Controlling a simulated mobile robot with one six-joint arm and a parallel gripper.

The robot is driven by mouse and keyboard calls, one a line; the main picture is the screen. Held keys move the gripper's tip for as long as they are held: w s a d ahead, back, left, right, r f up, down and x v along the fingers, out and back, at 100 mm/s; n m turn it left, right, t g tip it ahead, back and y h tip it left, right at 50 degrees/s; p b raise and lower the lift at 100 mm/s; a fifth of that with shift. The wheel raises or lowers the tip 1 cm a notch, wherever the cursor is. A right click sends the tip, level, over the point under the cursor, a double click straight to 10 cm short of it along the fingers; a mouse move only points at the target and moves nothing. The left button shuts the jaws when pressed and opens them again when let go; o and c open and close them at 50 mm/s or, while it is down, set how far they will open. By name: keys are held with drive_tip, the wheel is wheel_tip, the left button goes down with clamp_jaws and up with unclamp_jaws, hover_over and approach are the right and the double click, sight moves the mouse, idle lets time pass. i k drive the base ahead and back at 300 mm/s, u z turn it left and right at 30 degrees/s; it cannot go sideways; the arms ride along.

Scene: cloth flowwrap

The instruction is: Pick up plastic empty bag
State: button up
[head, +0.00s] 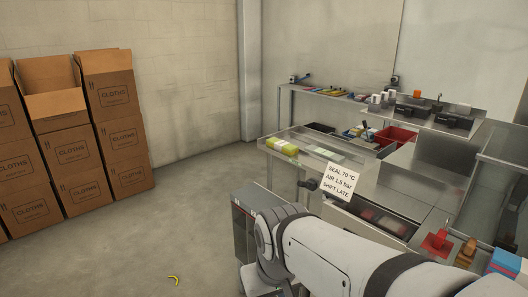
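I cannot make out an empty plastic bag for certain. A small pale, flat item (325,153) lies on the clear-sided table at the centre right; it is too small to tell whether it is a bag. A yellow-green packet (283,146) lies to its left on the same table. My arm crosses the lower right and bends down at the bottom of the picture. My gripper is not in view. My arm hides part of the floor and the work table's front.
Cardboard boxes marked CLOTHS (70,150) are stacked at the left, one open on top. A paper sign (340,183) stands by the metal machine. A red bin (396,138) is behind it. A small yellow curved object (173,279) lies on otherwise clear floor.

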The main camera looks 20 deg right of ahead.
sight(333, 157)
drive_tip(key=u, duration=1.15)
drive_tip(key=i, duration=1.6)
drive_tip(key=z, duration=3.05)
drive_tip(key=i, duration=0.95)
drive_tip(key=u, duration=0.1)
